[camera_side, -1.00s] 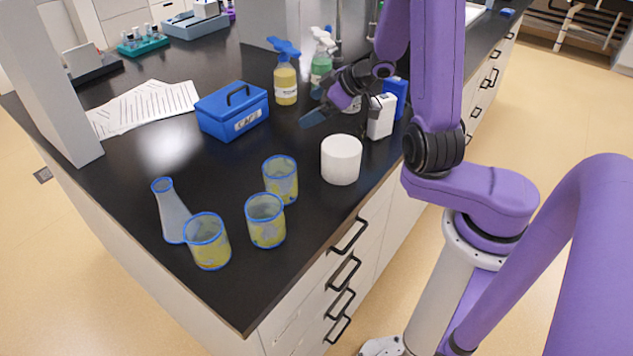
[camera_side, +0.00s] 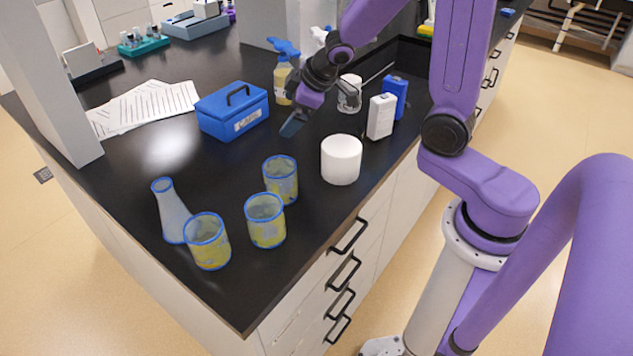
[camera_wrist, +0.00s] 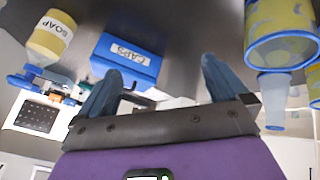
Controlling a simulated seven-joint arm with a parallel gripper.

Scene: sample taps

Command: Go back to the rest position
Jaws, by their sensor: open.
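My gripper (camera_side: 294,122) is open and empty above the black bench, to the right of the blue box labelled CAPS (camera_side: 232,108). In the wrist view its two dark blue fingers (camera_wrist: 158,80) stand wide apart with nothing between them. The CAPS box (camera_wrist: 128,58) shows beyond the left finger there. A beaker with a blue rim and yellow-green contents (camera_wrist: 283,30) is at the upper right of the wrist view. No rest position is marked in either view.
Three blue-rimmed beakers (camera_side: 265,222) and a flask (camera_side: 171,212) stand at the front. A white cylinder (camera_side: 341,160), a white bottle (camera_side: 381,117) and a blue bottle (camera_side: 396,96) are right of my gripper. A soap bottle (camera_side: 283,80) stands behind it. Papers (camera_side: 150,106) lie left.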

